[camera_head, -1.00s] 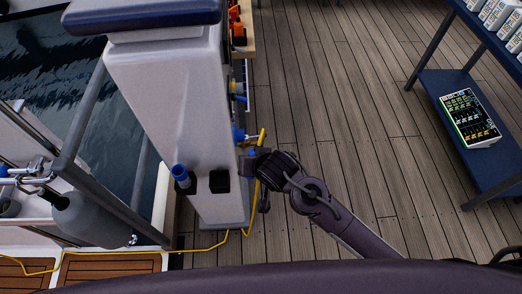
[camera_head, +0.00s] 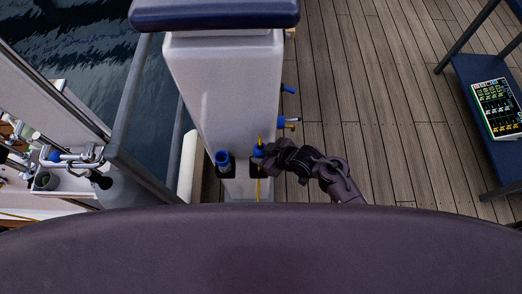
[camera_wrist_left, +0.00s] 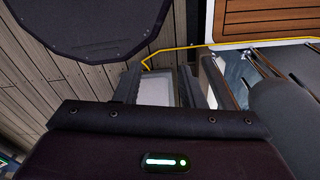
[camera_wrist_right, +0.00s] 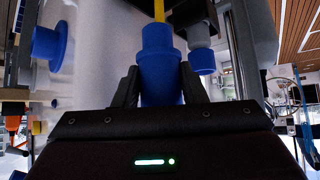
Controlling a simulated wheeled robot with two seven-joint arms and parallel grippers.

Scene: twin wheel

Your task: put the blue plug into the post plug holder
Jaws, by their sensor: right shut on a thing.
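The blue plug (camera_head: 258,151) is in my right gripper (camera_head: 270,157), at the front face of the white post. The right wrist view shows the plug (camera_wrist_right: 160,70) upright between the two fingers (camera_wrist_right: 160,92), with its yellow cable (camera_wrist_right: 159,10) at the top. The black holder (camera_head: 254,171) on the post is at the plug, partly covered. I cannot tell whether the plug is inside it or just in front. My left gripper (camera_wrist_left: 157,85) shows in the left wrist view with its fingers apart and no plug between them.
The white post (camera_head: 225,90) has a dark blue cap. A second blue fitting (camera_head: 223,159) sits in a black holder left of the plug. Blue sockets (camera_head: 289,122) stick out on the right side. A grey rail (camera_head: 130,100) and water lie left. Wooden deck is free right, before a blue shelf (camera_head: 480,120).

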